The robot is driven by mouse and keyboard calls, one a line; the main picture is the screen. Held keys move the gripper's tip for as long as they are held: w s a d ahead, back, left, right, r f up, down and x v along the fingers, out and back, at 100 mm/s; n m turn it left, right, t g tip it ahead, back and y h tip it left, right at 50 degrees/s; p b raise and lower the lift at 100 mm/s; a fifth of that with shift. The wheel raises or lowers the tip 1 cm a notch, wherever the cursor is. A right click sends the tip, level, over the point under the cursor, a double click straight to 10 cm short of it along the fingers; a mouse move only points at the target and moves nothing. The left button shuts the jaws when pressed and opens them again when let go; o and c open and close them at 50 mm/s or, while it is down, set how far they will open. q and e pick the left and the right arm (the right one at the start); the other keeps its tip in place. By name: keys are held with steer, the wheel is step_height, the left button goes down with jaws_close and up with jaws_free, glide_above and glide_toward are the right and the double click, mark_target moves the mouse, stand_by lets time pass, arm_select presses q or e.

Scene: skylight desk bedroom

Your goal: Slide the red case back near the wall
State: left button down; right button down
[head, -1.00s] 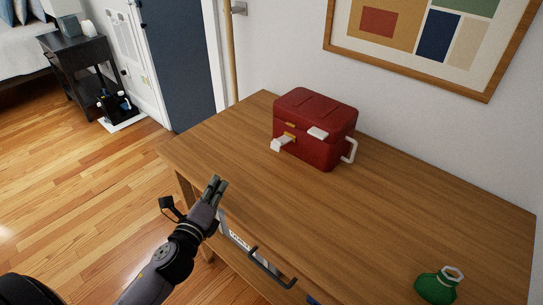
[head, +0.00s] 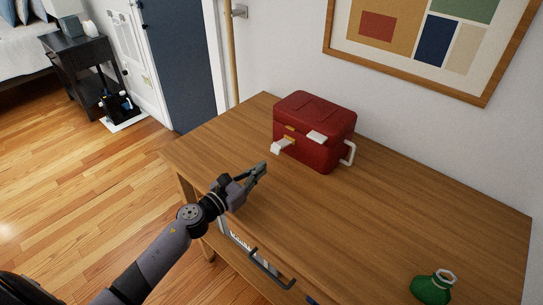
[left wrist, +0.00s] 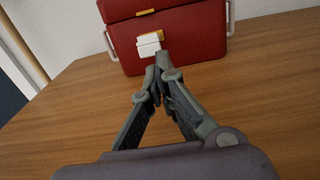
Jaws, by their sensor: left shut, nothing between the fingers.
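The red case (head: 318,130) stands upright on the wooden desk (head: 400,210), close to the wall at the back. It has white latches on its front and a white handle on its right side. My left gripper (head: 263,168) is shut and empty above the desk, in front of the case and apart from it in the head view. In the left wrist view, the shut fingertips (left wrist: 157,68) point at the front of the red case (left wrist: 190,38), just below a white latch (left wrist: 149,43). The right gripper is not in view.
A green bag-like object (head: 432,289) with a pale ring sits at the desk's front right. A framed picture (head: 415,45) hangs on the wall (head: 290,60). The desk right of the case is clear.

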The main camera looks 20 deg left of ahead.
arm_select(q)
glide_toward(294, 143)
steer(key=shift+s+a+r+p, duration=0.1)
steer(key=shift+s+r+p, duration=0.15)
steer(key=shift+p, duration=0.1)
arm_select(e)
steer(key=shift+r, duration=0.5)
arm_select(q)
steer(key=shift+w, duration=0.1)
